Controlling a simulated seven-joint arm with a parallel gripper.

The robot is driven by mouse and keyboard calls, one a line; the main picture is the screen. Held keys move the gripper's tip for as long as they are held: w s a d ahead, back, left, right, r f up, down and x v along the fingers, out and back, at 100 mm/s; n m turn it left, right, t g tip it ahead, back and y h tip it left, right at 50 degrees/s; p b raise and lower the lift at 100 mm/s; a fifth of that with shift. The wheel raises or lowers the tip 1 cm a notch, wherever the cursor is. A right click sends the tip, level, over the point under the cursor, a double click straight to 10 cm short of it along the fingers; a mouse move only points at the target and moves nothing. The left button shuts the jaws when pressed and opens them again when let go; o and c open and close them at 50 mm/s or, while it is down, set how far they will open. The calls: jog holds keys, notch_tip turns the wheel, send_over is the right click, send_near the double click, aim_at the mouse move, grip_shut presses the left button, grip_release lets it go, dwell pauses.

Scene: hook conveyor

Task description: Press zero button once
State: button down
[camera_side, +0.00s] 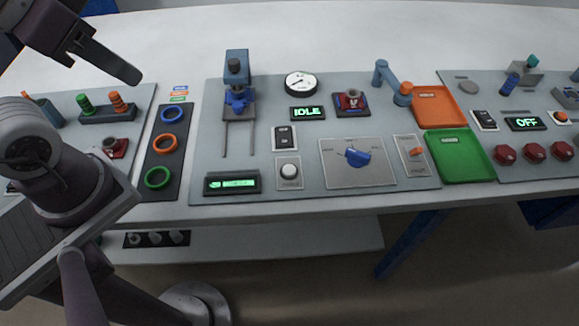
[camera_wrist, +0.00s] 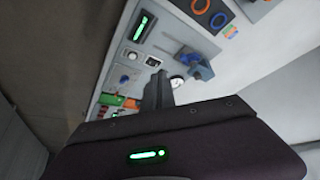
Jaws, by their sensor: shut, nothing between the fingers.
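A round white button (camera_side: 289,171) sits on a small light plate at the front of the middle panel, right of a dark display with green digits (camera_side: 232,183). The button's label is too small to read. In the wrist view the white button (camera_wrist: 153,61) and the display (camera_wrist: 141,26) show beyond my fingers. My gripper (camera_side: 137,79) is shut and empty, raised at the upper left in the side view, well apart from the button. Its shut fingers (camera_wrist: 159,88) also show in the wrist view.
A blue press-like stand (camera_side: 237,85), a dial gauge (camera_side: 301,83), an IDLE display (camera_side: 308,113), a black switch (camera_side: 284,138) and a blue rotary knob (camera_side: 357,157) surround the button. Coloured rings (camera_side: 167,144) lie left. Orange (camera_side: 437,107) and green (camera_side: 460,157) trays stand right.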

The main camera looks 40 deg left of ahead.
jog(key=w+a+f+m+t+y, duration=0.1)
jog(key=w+f, duration=0.2)
jog(key=w, duration=0.6)
jog(key=w+a+f+m+t, duration=0.1)
jog(key=w+a+f, duration=0.15)
jog(key=w, duration=0.65)
jog(key=m+g+h, duration=0.2)
jog(key=g+h, duration=0.2)
jog(key=h, duration=0.5)
send_over(285, 168)
notch_tip(285, 168, down, 13)
jog(key=shift+s+r, duration=0.1)
jog(key=shift+t, duration=0.3)
jog(key=shift+f, duration=4.4)
jog(key=shift+f, duration=0.4)
